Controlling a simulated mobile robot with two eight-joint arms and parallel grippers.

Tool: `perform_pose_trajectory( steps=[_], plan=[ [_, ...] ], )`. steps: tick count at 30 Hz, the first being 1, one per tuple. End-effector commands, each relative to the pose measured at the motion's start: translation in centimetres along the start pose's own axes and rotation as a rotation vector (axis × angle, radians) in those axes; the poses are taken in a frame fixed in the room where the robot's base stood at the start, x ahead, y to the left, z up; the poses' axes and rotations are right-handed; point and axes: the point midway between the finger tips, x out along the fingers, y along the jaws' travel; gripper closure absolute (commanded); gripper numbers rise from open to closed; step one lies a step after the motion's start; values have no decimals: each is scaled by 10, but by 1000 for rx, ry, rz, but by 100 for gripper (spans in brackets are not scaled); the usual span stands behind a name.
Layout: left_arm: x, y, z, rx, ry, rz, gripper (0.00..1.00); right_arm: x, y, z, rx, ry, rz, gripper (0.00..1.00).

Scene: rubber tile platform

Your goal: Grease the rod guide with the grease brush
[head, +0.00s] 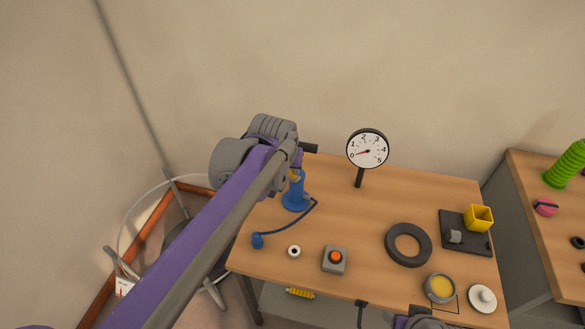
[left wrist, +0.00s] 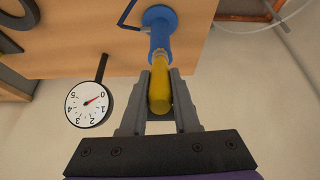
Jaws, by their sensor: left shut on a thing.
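The blue pump (head: 295,197) stands upright at the left back of the table, with a hose to a small blue fitting (head: 258,240). Its round base and cylinder show in the left wrist view (left wrist: 159,17). My left gripper (left wrist: 161,75) is above it, shut on a yellow handle (left wrist: 159,95), likely the grease brush. The handle's far end meets the top of the blue cylinder in that view; I cannot tell if they touch. The brush tip and rod guide are hidden. An open tin of yellow grease (head: 440,288) stands at the front right.
A dial gauge (head: 367,150) stands close to the pump. A black ring (head: 408,245), orange-button box (head: 335,260), white roller (head: 294,251), lid (head: 483,298) and dark tray (head: 481,241) with a yellow cup (head: 478,218) share the table. The table's middle is clear.

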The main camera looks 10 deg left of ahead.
Motion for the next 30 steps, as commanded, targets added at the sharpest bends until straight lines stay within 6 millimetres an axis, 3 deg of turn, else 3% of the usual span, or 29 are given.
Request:
perform_pose_trajectory(
  steps=[19, 30],
  plan=[
    [-1, -10, 0, 0, 1, 0, 100, -1, 0, -1, 0, 1, 0, 38],
    [-16, -11, 8, 1, 1, 0, 100, -9, 0, -7, 0, 4, 0, 38]
  ],
)
